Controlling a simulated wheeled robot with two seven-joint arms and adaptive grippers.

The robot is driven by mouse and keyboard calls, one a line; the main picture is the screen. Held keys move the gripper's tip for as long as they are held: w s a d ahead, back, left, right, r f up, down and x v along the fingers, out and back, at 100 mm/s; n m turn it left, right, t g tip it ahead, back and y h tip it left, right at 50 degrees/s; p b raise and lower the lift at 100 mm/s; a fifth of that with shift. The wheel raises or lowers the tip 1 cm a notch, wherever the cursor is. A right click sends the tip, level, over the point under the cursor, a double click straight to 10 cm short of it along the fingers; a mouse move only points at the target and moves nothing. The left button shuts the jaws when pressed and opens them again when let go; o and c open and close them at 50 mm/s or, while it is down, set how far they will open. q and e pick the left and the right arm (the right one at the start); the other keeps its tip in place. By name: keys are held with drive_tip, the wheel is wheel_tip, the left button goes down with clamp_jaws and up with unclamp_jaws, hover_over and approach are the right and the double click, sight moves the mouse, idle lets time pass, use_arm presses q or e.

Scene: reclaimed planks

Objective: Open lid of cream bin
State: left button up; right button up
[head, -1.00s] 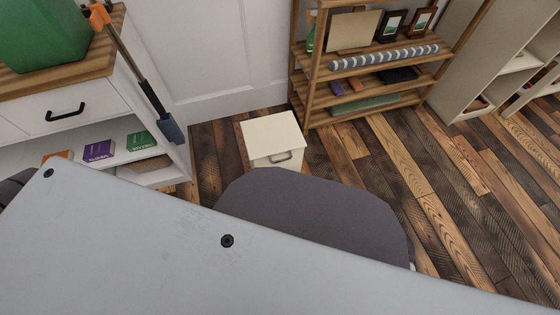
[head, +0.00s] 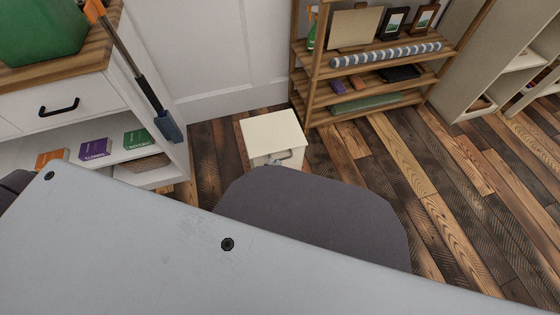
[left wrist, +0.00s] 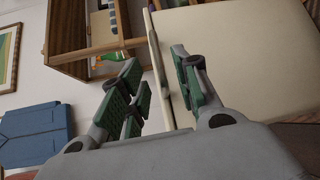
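The cream bin (head: 272,131) stands on the floor in the middle of the head view, its flat lid down. A grey handle (head: 286,154) is on its front. The tip of my left gripper (head: 275,163) shows at the handle, and the rest is hidden behind my own body. In the left wrist view, the left gripper (left wrist: 160,92) has its two green-padded fingers apart. The bin's cream surface (left wrist: 245,55) fills the right side there, and a narrow edge or bar runs between the fingers. I cannot tell whether the fingers touch it. My right gripper is not in view.
A white cabinet (head: 75,105) with a green container (head: 45,30) stands on the left, a blue-headed tool (head: 168,127) beside it. A wooden shelf (head: 318,85) stands right behind the bin. The plank floor (head: 450,200) to the right is clear.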

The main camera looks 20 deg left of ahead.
use_arm(q)
drive_tip(key=shift+b+x, duration=0.9)
drive_tip(key=shift+x, duration=1.75)
clamp_jaws()
drive_tip(key=shift+s, duration=0.1)
